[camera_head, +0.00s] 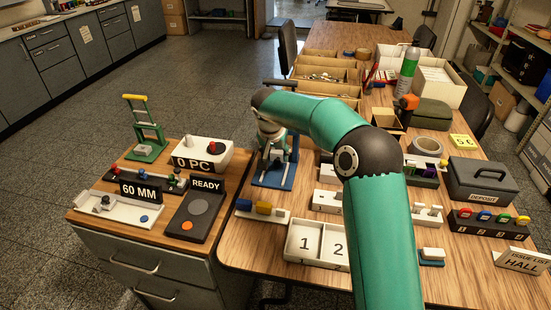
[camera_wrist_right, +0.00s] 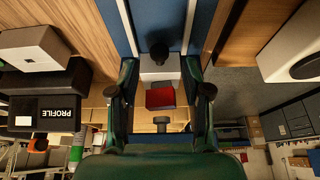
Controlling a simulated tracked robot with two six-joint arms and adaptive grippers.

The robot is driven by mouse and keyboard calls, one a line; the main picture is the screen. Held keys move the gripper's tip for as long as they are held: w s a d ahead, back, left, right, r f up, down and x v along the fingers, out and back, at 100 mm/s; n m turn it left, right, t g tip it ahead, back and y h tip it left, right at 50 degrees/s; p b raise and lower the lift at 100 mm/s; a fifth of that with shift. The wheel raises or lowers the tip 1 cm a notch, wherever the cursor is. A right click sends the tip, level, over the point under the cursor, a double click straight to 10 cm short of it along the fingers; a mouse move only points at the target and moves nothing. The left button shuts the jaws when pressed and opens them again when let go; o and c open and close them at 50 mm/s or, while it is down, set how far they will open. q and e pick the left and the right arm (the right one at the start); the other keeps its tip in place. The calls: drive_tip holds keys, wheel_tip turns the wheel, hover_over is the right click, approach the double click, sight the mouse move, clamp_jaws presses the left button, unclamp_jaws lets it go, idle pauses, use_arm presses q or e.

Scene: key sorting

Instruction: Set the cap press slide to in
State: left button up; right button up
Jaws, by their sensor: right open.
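The device with the blue base (camera_head: 270,182), which I take to be the cap press, stands at the left edge of the wooden table. My right gripper (camera_head: 272,158) is over it, pointing down, and hides much of its upper part. In the right wrist view, the open fingers (camera_wrist_right: 160,92) lie to either side of a white block with a black knob (camera_wrist_right: 159,52) and a red block (camera_wrist_right: 160,98). The blue base (camera_wrist_right: 160,18) runs along the top there. I cannot tell whether the fingers touch anything or how the slide is set. My left gripper is out of view.
A side cabinet at left holds a green stand with a yellow handle (camera_head: 135,97), a READY pad (camera_head: 184,230), a 60 MM sign (camera_head: 140,191) and a 0 PC box (camera_head: 219,155). A white tray marked 1 and 2 (camera_head: 287,245) stands in front of the press. My right arm hides the table's middle.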

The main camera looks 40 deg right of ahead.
drive_tip(key=v, duration=0.8)
drive_tip(key=shift+r, duration=0.25)
